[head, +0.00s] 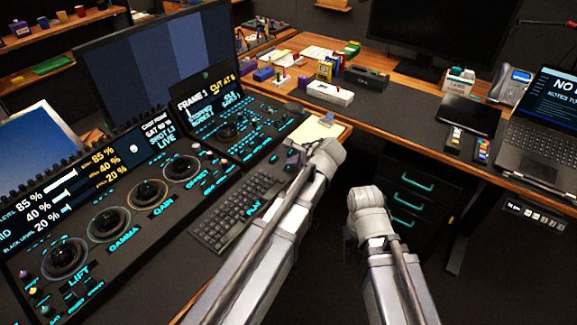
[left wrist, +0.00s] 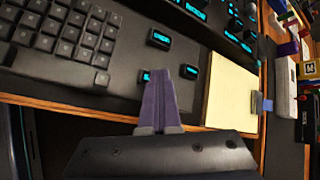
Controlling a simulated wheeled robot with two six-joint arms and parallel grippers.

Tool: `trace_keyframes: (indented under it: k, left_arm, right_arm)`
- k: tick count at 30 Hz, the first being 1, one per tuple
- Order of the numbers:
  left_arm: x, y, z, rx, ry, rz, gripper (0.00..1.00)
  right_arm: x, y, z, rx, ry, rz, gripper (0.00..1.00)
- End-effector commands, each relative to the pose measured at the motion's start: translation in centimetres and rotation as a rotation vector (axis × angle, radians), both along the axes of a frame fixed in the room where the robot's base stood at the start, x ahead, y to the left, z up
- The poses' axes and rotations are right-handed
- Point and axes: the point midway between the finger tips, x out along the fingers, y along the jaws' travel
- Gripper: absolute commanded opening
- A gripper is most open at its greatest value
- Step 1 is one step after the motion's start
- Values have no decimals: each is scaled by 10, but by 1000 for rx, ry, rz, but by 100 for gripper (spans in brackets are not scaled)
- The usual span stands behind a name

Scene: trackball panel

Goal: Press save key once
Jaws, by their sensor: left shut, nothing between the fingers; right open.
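The trackball panel (head: 150,225) fills the left of the head view, with lit cyan labels. In the left wrist view several dark keys with cyan labels lie between the keyboard and a yellow pad: an upper key (left wrist: 160,38), a right key (left wrist: 189,72) and one partly covered (left wrist: 148,76). Their labels are too small to read, so I cannot tell which is save. My left gripper (left wrist: 160,85) is shut and empty, its tips over these keys; contact cannot be judged. In the head view, my right gripper (head: 350,238) is off the desk, mostly hidden by its arm.
The keyboard (left wrist: 65,35) lies left of the keys in the wrist view, and the yellow pad (left wrist: 230,90) right. The desk's wooden edge (left wrist: 60,108) runs below. A laptop (head: 540,115) and drawers (head: 410,185) stand at the right in the head view.

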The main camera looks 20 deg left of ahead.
Motion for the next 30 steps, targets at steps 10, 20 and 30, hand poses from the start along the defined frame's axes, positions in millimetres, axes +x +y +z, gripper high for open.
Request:
trace_keyframes:
  k: [10,20,30]
  left_arm:
    - [0,0,4,-1,1,0,0]
    - [0,0,20,-1,1,0,0]
    - [0,0,20,0,0,0,0]
  right_arm:
    - [0,0,5,0,0,0,58]
    - [0,0,20,0,0,0,58]
    - [0,0,20,0,0,0,58]
